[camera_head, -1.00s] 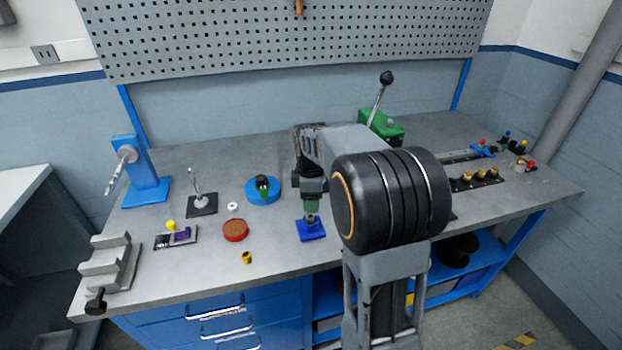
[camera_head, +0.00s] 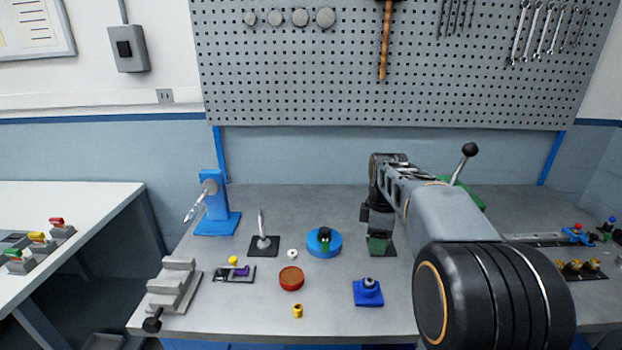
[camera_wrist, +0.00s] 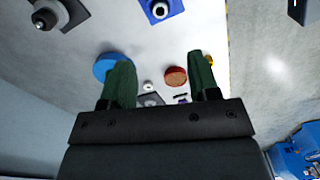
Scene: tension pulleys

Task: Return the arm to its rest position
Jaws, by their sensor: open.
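My arm reaches over the right half of the grey workbench (camera_head: 215,300) in the head view. My gripper (camera_head: 379,245) hangs above the bench, pointing down, behind the blue square block with a grey round piece (camera_head: 368,291). In the wrist view my gripper (camera_wrist: 160,80) shows two green fingers set wide apart with nothing between them. The blue block also shows in the wrist view (camera_wrist: 160,10), beyond the fingertips and apart from them.
A blue round dish (camera_head: 323,243), a red round dish (camera_head: 291,278), a small yellow part (camera_head: 297,311) and a blue stand (camera_head: 215,208) are on the bench. A green lever device (camera_head: 468,193) is partly hidden behind my arm. A pegboard (camera_head: 300,70) rises behind.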

